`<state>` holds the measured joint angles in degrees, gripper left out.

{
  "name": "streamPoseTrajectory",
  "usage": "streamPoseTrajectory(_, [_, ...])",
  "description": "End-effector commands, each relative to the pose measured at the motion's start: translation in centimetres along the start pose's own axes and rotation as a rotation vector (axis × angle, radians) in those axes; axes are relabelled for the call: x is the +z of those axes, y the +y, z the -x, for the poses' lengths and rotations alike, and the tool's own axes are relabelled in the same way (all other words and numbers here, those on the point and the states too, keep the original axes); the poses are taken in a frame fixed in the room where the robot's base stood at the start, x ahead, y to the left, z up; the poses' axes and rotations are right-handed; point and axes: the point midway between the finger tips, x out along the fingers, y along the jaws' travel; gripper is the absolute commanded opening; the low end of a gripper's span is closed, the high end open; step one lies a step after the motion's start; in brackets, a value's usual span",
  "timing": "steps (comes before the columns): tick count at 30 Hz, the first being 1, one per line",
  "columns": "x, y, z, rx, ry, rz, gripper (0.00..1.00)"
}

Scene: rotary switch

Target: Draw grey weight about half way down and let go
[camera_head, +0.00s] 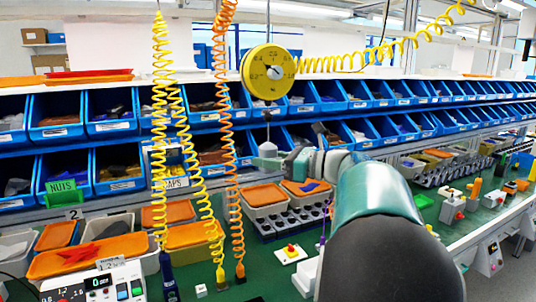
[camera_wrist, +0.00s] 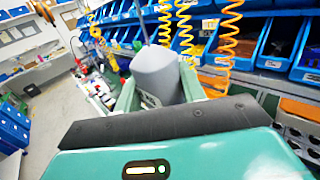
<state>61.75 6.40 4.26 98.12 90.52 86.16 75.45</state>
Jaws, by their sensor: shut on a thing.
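The grey weight (camera_head: 267,150) hangs on a thin rod below a round yellow dial (camera_head: 267,72) in the head view. In the wrist view the grey weight (camera_wrist: 158,74) stands large between the two green fingers of my gripper (camera_wrist: 155,98). The fingers are shut on it, one on each side. In the head view my gripper (camera_head: 279,163) reaches the weight from the right, and my arm hides part of the bench. The rod rises from the top of the weight in the wrist view.
Yellow coiled cords (camera_head: 160,120) and an orange coiled cord (camera_head: 231,150) hang left of the weight. Blue bins (camera_head: 118,170) line the rack behind. Orange-lidded trays (camera_head: 264,195) stand on the green bench below. A yellow coiled cord (camera_head: 345,63) runs right from the dial.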

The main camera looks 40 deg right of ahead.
Motion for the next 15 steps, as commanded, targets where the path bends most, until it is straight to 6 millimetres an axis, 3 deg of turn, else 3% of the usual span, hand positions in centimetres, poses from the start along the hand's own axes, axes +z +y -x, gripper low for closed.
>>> streamPoseTrajectory(6, [-4.1,0.0,0.0,0.001,0.0,-0.004,0.0])
streamPoseTrajectory(15, [-4.6,0.0,0.1,-0.001,0.0,0.0,0.0])
